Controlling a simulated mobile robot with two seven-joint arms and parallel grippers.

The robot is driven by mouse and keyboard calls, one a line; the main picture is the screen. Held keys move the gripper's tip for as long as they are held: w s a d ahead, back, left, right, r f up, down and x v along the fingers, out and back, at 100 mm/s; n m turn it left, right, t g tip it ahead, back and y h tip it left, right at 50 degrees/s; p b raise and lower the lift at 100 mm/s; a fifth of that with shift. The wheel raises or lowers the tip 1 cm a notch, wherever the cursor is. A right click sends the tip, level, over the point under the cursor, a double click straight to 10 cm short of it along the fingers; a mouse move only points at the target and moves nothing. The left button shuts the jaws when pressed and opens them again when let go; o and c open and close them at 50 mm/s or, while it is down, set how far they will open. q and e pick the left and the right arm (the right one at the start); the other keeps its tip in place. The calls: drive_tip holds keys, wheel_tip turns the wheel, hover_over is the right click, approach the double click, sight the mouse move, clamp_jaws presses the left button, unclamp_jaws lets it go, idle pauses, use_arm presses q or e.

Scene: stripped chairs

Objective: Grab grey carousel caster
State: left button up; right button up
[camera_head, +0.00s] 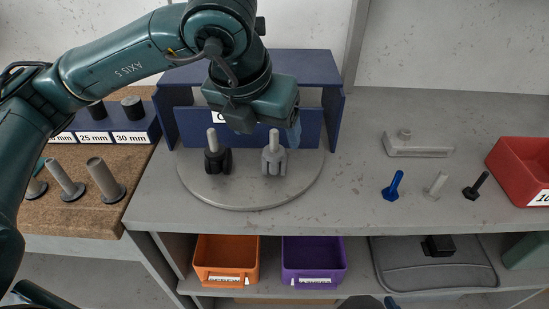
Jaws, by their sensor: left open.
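The grey caster (273,158) stands upright on the right part of the round grey carousel plate (240,196), its light stem pointing up. A black caster (217,158) stands to its left on the same plate. My left gripper (270,124) is open and empty, just above and behind the grey caster's stem, in front of the blue housing. One finger shows to the right of the stem; the other is mostly hidden by the gripper body. I cannot tell whether the gripper touches the stem. My right gripper is not in view.
A blue housing (333,88) rises behind the plate. Blue (393,187), pale (436,186) and black (476,187) bolts stand to the right, near a red bin (522,165). Orange (226,260) and purple (314,262) bins sit on the shelf below. Bare tabletop lies right of the plate.

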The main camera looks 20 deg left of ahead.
sight(273, 145)
use_arm(q)
drive_tip(key=shift+w+p+x, duration=0.2)
drive_tip(key=shift+p+x, duration=0.15)
drive_tip(key=shift+x, duration=2.8)
drive_tip(key=shift+r, duration=0.1)
drive_tip(key=shift+c, duration=0.2)
drive_tip(key=c, duration=1.2)
